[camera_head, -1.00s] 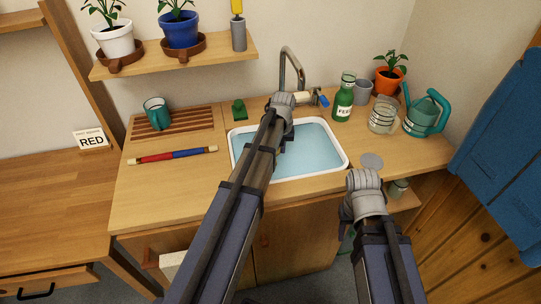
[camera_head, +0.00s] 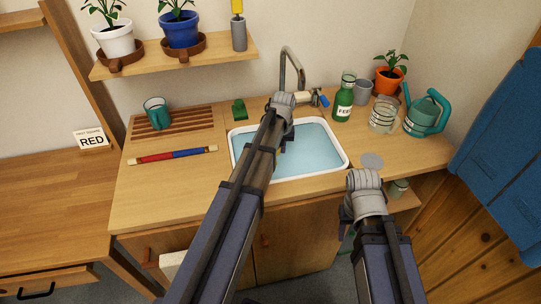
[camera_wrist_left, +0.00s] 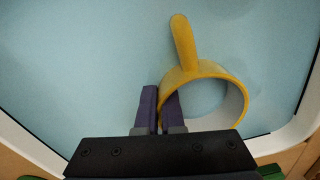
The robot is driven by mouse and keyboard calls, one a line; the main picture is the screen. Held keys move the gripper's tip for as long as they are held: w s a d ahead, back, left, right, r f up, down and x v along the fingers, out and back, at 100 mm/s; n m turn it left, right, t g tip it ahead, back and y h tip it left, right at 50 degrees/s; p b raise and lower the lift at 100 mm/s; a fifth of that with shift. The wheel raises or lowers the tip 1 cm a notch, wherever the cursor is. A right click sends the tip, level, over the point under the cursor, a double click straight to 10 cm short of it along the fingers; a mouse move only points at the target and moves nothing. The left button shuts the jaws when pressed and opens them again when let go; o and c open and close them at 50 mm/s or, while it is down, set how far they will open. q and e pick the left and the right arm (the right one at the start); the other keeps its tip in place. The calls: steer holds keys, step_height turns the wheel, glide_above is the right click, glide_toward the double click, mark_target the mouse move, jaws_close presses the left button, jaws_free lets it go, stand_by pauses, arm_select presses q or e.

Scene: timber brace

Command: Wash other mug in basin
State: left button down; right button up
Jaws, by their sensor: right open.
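The yellow mug (camera_wrist_left: 212,95) is in the basin (camera_wrist_left: 60,70), its open rim facing the left wrist camera and its handle pointing up in the picture. My left gripper (camera_wrist_left: 160,105) has its two fingers close together on either side of the mug's wall, gripping it. In the head view a small yellow bit shows below my left wrist; my arm hides most of it. The white-rimmed basin (camera_head: 316,150) holds light-blue water. A teal mug (camera_head: 157,113) sits on the slatted wooden rack. My right gripper (camera_head: 347,222) is in front of the counter, right of centre, open and apart from the objects.
The tap (camera_head: 292,65) stands behind the basin. A green bottle (camera_head: 343,98), glass jar (camera_head: 382,114), grey cup (camera_head: 362,92) and teal watering can (camera_head: 428,113) crowd the right side. A red-and-blue stick (camera_head: 172,155) lies left. The counter's front left is clear.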

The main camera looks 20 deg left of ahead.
arm_select(q)
steer(key=shift+r, duration=0.1)
step_height(320, 180, up, 12)
steer(key=p, duration=1.2)
steer(key=shift+f, duration=0.2)
stand_by(0.8)
